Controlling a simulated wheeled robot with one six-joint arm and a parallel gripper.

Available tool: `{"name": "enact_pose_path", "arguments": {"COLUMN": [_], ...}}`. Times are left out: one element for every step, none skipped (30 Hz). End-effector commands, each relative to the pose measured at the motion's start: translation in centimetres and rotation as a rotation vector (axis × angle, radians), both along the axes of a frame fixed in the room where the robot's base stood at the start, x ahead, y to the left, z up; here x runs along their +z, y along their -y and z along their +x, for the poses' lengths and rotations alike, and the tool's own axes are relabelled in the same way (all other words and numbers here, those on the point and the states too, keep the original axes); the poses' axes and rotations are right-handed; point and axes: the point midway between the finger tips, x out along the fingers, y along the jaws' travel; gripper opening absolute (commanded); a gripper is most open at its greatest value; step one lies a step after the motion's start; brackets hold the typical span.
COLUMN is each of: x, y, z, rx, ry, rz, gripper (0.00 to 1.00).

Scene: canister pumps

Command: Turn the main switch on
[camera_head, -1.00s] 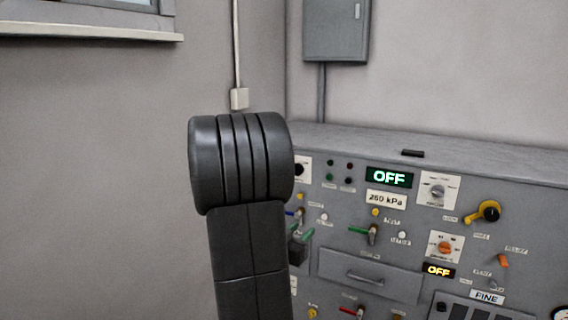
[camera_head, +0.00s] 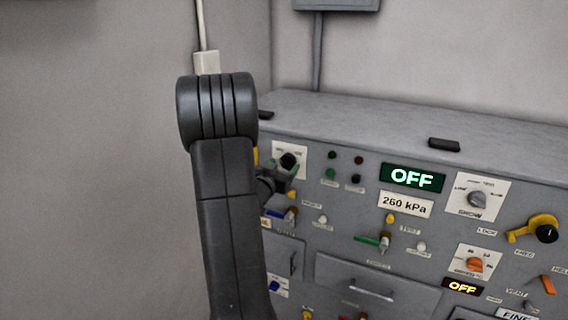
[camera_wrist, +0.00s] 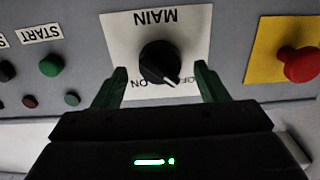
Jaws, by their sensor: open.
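The main switch (camera_wrist: 160,62) is a black round knob with a white pointer line, on a white plate marked MAIN. The wrist view shows it upside down, and the pointer slants to the lower right, toward the OFF mark. My gripper (camera_wrist: 160,70) is open, with one green finger on each side of the knob. Whether the fingers touch it I cannot tell. In the head view the switch (camera_head: 288,160) is at the panel's upper left, and my gripper (camera_head: 282,178) is just in front of it, partly hidden by my arm.
A red button (camera_wrist: 302,64) on a yellow plate is right of the switch in the wrist view. A green START button (camera_wrist: 51,65) is to the left. In the head view, an OFF display (camera_head: 412,178) and a 260 kPa label (camera_head: 405,204) sit right of the switch.

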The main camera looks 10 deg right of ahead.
Motion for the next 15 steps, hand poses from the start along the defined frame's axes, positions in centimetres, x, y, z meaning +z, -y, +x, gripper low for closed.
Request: {"name": "enact_pose_path", "arguments": {"x": [0.03,0.04,0.03,0.01,0.0,-0.02,-0.03,-0.04,-0.04,-0.05,-0.05,-0.05,-0.05,-0.05,-0.04], "y": [0.39,0.51,0.64,0.71,0.76,0.82,0.83,0.85,0.85,0.85,0.85,0.84,0.84,0.84,0.84], "z": [0.45,0.65,0.87,1.0,1.09,1.18,1.22,1.26,1.27,1.27,1.26,1.25,1.25,1.25,1.24], "rx": [-0.002,-0.002,-0.001,-0.001,0.0,0.0,0.0,0.0,0.001,0.001,0.001,0.001,0.0,0.0,0.0], "ry": [-0.001,0.0,0.0,0.0,-0.001,-0.001,-0.001,-0.001,-0.001,-0.001,-0.001,-0.001,-0.001,-0.001,-0.001], "rz": [0.001,0.0,0.0,0.0,0.001,0.0,0.0,0.0,0.0,0.0,-0.001,-0.001,-0.001,-0.001,-0.001], "gripper": [0.67,0.67,0.67,0.67,0.67,0.67,0.67,0.67,0.67,0.67,0.67,0.67,0.67,0.67,0.59]}}
